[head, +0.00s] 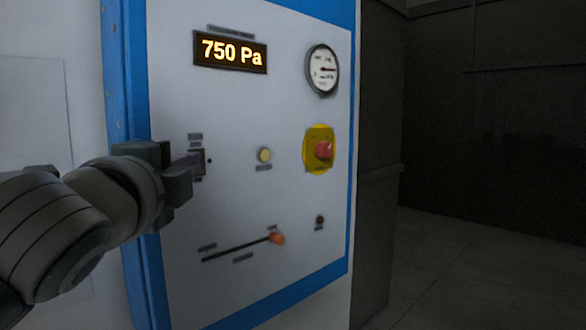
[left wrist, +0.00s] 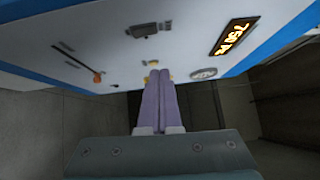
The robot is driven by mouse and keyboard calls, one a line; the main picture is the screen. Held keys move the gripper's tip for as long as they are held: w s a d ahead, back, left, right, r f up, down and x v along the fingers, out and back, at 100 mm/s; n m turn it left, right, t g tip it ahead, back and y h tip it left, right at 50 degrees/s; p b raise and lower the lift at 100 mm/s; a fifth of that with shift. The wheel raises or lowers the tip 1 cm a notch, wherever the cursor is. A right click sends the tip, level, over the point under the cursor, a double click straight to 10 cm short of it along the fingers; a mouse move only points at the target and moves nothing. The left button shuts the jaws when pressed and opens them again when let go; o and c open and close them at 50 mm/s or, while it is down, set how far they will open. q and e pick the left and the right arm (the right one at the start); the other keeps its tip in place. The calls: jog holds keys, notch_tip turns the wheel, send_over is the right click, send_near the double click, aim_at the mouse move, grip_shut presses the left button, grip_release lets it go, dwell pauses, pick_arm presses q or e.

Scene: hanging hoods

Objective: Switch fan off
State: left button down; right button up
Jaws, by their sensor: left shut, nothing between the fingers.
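The light grey control panel (head: 225,110) with a blue frame fills the middle of the head view. Its small dark switch (head: 203,161), with labels above and below, is partly hidden by my left gripper (head: 190,165). The switch also shows in the left wrist view (left wrist: 142,30), above the fingertips. My left gripper is shut and empty, its fingers pointing at the panel; in the left wrist view its purple fingers (left wrist: 160,75) lie together. I cannot tell whether the tips touch the panel. The labels are too small to read, so I cannot tell which control belongs to the fan.
The panel also has a display (head: 231,52) reading 750 Pa, a round gauge (head: 322,69), a yellow button (head: 264,155), a red knob (head: 324,150) on a yellow plate, a slot with an orange knob (head: 277,238) at its right end, and a dark red lamp (head: 319,220). Open floor (head: 470,255) lies right.

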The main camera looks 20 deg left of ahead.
pick_arm(q)
jog(key=shift+v, duration=1.05)
jog(key=shift+r, duration=0.1)
jog(key=s+d+f+n+g+h, duration=0.1)
jog(key=s+d+f+n+g, duration=0.15)
jog(key=f, duration=0.45)
jog(key=s+d+f+n+g+h, duration=0.1)
jog(key=s+f+n+g+h, duration=0.2)
jog(key=f, duration=0.4)
jog(key=s+d+f+n+g+h, duration=0.25)
jog(key=s+d+f+g, duration=0.2)
jog(key=s, duration=0.45)
jog(key=s+d+f+n+g+h, duration=0.1)
jog(key=s+d+f+n+g, duration=0.25)
jog(key=s+f, duration=0.4)
notch_tip(320, 180, up, 26)
jog(key=s+p, duration=0.1)
jog(key=p, duration=2.3)
jog(key=shift+s, duration=0.2)
